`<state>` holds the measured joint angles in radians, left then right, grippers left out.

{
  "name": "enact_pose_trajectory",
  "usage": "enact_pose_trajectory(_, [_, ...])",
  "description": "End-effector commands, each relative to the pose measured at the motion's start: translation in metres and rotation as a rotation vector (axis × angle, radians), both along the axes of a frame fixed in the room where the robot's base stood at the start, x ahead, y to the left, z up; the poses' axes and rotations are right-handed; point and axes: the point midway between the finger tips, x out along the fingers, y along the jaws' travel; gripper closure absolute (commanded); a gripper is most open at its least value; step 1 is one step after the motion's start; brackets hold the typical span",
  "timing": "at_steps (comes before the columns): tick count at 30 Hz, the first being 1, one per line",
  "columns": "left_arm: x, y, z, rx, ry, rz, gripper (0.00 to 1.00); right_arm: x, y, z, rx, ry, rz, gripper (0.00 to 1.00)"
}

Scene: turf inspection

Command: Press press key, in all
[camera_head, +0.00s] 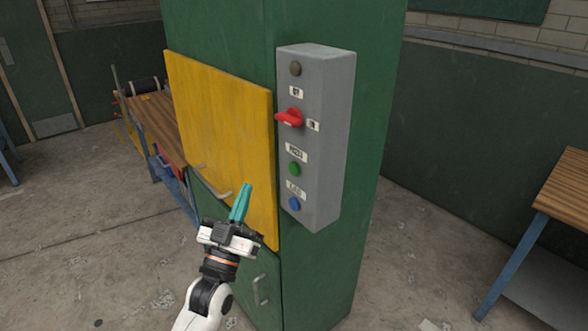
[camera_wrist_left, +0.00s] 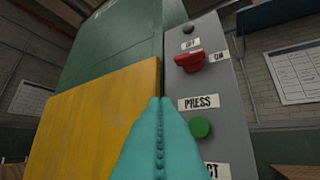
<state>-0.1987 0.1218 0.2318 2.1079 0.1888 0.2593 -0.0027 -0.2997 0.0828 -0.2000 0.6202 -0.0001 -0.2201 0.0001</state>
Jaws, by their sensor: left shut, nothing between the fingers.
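A grey control box (camera_head: 325,140) is fixed to the green cabinet. Its green button (camera_head: 294,169) sits under a label that reads PRESS in the left wrist view; the button also shows there (camera_wrist_left: 201,128). Above it is a red switch knob (camera_head: 290,117), lying about horizontal, with OFF and ON labels. A blue button (camera_head: 294,204) is lowest. My left gripper (camera_head: 243,190), with teal fingers, is shut and empty. It points up in front of the yellow panel, left of and apart from the box. Its fingertips (camera_wrist_left: 160,101) show left of the green button in the wrist view.
The green cabinet (camera_head: 225,28) carries a yellow panel (camera_head: 220,115) and metal handles. A dim round lamp (camera_head: 295,69) tops the box. A wooden bench (camera_head: 155,125) stands behind at left, a wooden table (camera_head: 566,185) at right. Open concrete floor lies between.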

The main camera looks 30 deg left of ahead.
Motion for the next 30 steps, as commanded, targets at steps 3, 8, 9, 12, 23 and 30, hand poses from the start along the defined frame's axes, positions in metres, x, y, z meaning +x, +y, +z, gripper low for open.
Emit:
enact_pose_trajectory(3, [0.003,-0.001,0.0,-0.001,0.0,-0.001,1.0,0.0,0.002,-0.001,0.002,0.0,-0.001,1.0])
enact_pose_trajectory(8, [0.017,-0.006,-0.001,-0.003,-0.001,0.0,1.0,0.0,0.004,-0.003,0.004,0.0,-0.002,1.0])
enact_pose_trajectory(9, [0.022,-0.009,-0.001,-0.004,-0.002,-0.002,1.0,0.0,0.004,-0.004,0.005,0.0,-0.002,1.0])
enact_pose_trajectory(12, [0.036,-0.014,-0.001,-0.002,-0.002,0.0,1.0,0.0,0.005,-0.007,0.006,0.0,-0.001,1.0])
enact_pose_trajectory(23, [0.075,-0.031,-0.001,-0.002,0.0,0.0,1.0,0.0,0.004,-0.012,0.005,0.0,-0.002,1.0])
enact_pose_trajectory(30, [0.082,-0.034,-0.001,-0.001,0.002,-0.001,1.0,0.0,0.004,-0.012,0.005,0.0,-0.002,1.0])
